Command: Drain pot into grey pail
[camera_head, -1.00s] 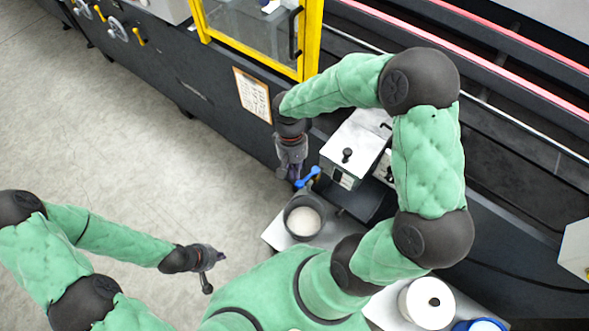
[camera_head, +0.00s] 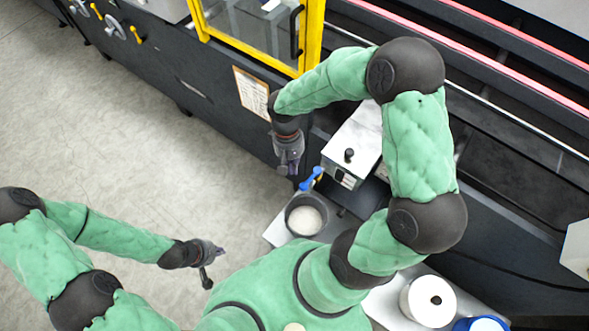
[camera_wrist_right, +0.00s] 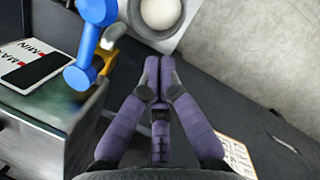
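The pot (camera_head: 352,143) is a box with a pale lid and black knob, mounted on the dark machine. Its blue valve handle (camera_head: 311,180) sticks out toward the pail; it shows large in the right wrist view (camera_wrist_right: 88,45), beside a brass-coloured part. The grey pail (camera_head: 291,222) stands below the handle with whitish contents (camera_head: 306,219), partly cut off in the wrist view. My right gripper (camera_head: 289,168) hangs just left of the handle, apart from it; its fingers (camera_wrist_right: 159,68) are together and empty. My left gripper (camera_head: 218,252) is over the floor, its fingers unclear.
A pale shelf (camera_head: 274,233) carries the pail. A white roll-like container (camera_head: 427,301) and a blue-rimmed one (camera_head: 480,325) stand at lower right. A yellow-framed guard (camera_head: 313,40) stands behind. The floor (camera_head: 150,150) at left is clear.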

